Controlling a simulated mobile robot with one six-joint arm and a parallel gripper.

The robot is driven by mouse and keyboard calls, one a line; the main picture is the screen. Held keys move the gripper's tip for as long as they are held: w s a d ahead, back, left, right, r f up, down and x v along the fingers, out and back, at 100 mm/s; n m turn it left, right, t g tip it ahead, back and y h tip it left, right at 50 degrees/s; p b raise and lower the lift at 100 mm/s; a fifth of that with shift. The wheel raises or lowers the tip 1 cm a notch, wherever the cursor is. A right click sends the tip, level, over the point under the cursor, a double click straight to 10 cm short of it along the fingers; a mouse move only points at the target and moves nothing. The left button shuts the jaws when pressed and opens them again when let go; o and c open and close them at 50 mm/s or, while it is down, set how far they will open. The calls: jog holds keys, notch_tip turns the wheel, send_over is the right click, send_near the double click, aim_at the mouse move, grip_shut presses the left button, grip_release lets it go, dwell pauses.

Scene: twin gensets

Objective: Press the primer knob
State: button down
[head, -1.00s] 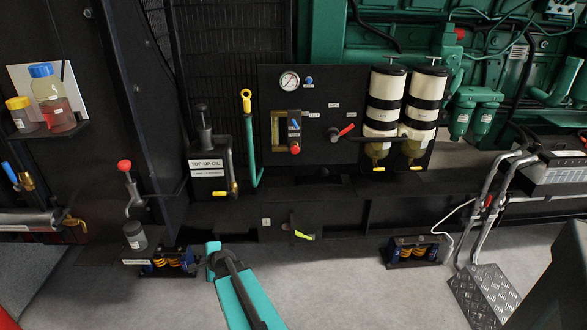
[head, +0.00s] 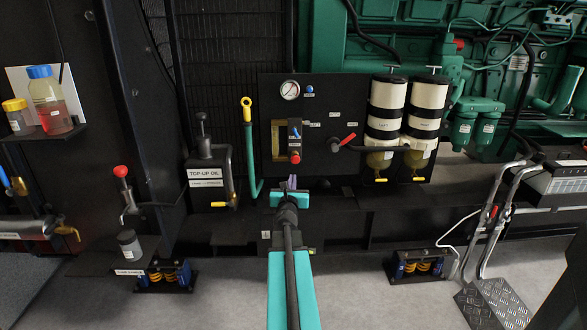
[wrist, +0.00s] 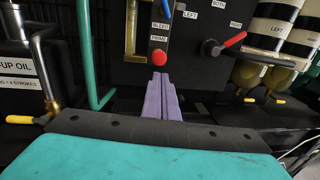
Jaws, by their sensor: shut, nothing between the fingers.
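The primer knob (head: 295,158) is a red round knob low on the black panel (head: 335,100), under a blue lever. In the wrist view the red knob (wrist: 158,57) sits just below a label reading PRIME. My gripper (head: 291,183) is just below the knob in the head view. In the wrist view its purple fingers (wrist: 161,82) are shut together and empty, with their tips just under the knob in the picture. I cannot tell whether they touch it; no contact is clear.
A red-handled lever (head: 348,139) is right of the knob, near two filter bowls (head: 384,120). A black ledge (head: 345,205) runs below the panel.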

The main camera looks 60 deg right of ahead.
aim_at(295, 160)
jog(key=shift+w+d, duration=0.15)
jog(key=shift+p+x, duration=0.7)
jog(key=shift+x, duration=6.15)
jog(key=shift+f, duration=0.15)
jog(key=shift+b+x, duration=0.4)
jog(key=shift+x, duration=0.8)
jog(key=shift+w, duration=0.2)
